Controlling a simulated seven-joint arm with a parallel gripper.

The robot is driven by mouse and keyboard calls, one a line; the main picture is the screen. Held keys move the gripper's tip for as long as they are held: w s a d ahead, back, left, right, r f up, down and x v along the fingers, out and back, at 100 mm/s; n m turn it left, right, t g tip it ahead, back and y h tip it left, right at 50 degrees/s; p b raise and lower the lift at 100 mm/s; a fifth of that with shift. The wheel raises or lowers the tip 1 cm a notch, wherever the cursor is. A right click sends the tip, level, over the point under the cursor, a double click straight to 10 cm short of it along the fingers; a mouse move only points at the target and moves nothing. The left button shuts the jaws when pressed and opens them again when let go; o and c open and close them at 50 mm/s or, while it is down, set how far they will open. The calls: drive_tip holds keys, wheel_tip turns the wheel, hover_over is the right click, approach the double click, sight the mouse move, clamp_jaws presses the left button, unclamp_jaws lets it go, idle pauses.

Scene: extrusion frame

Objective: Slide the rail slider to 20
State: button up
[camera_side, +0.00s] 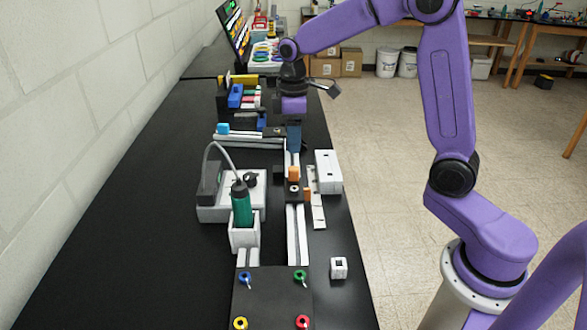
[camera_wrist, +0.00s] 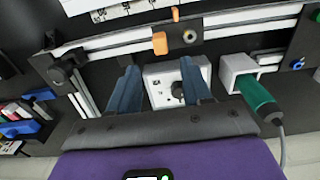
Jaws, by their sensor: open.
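The rail slider (camera_side: 294,187) is a small black block with an orange tab and a round knob, sitting on the pale aluminium rail (camera_side: 298,245). In the wrist view the slider (camera_wrist: 182,36) shows its orange tab (camera_wrist: 160,43) and an orange pointer (camera_wrist: 176,14) beside the scale. The white scale strip (camera_side: 318,208) lies along the rail; its numbers are too small to read. My gripper (camera_side: 293,148) is above the rail, beyond the slider in the side view. Its blue fingers (camera_wrist: 160,78) are apart and empty, not touching the slider.
A grey box with a black knob (camera_side: 217,200) and a green-handled tool (camera_side: 241,204) in a white holder stand left of the rail. A white block (camera_side: 328,172) and small white cube (camera_side: 339,268) lie right. A black plate with coloured rings (camera_side: 272,298) is at the near end.

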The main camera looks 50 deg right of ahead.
sight(293, 168)
wheel_tip(293, 168, down, 10)
drive_tip(key=shift+r, duration=0.2)
